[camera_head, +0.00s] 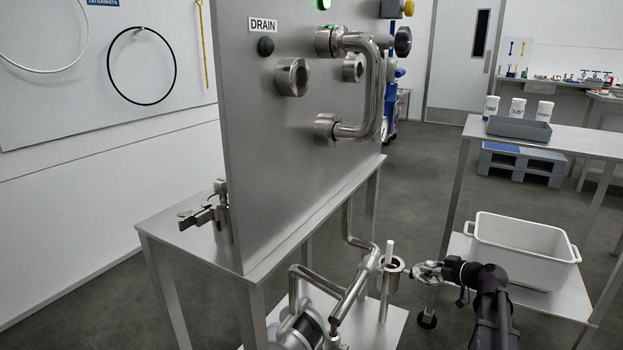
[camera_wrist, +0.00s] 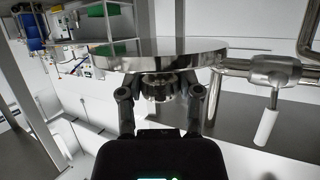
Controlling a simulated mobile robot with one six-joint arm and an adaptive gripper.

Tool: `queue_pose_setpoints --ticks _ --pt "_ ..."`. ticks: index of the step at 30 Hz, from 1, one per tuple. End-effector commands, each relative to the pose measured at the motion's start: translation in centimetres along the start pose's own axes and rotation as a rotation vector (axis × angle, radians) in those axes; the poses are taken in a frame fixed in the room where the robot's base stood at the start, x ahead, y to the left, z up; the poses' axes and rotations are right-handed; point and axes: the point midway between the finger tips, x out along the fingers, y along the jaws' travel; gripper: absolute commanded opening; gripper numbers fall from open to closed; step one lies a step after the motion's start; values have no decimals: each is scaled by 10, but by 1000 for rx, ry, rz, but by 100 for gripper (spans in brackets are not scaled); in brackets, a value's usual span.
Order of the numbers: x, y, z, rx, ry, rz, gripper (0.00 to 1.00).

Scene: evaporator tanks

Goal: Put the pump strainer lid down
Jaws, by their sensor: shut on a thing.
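The pump strainer lid (camera_wrist: 160,48) is a shiny round metal disc in the wrist view. My gripper (camera_wrist: 160,95) is shut on the ribbed knob at its middle, and the disc spans beyond both fingers. In the head view my gripper (camera_head: 428,273) is at the lower right of centre, with the lid hard to make out at its tip. The strainer body (camera_head: 392,276), an open metal cup on the pump pipework, stands just left of my gripper and apart from it.
A white tub (camera_head: 524,251) stands on the lower shelf of a cart at right. A grey tray (camera_head: 518,128) and several white pots are on its upper shelf. A white-handled valve (camera_head: 388,253) rises beside the strainer. The steel panel (camera_head: 290,120) stands behind at left.

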Motion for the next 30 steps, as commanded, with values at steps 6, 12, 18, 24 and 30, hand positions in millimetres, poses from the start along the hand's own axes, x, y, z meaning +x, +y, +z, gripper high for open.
queue_pose_setpoints --ticks 6,12,18,24,30 --pt "-13 0 -31 0 1 0 0" --pt "-23 0 -57 0 1 0 0" --pt "-34 0 -83 0 1 0 0" --pt "-45 0 -109 0 1 -1 0" --pt "-55 0 -135 0 1 -1 0"
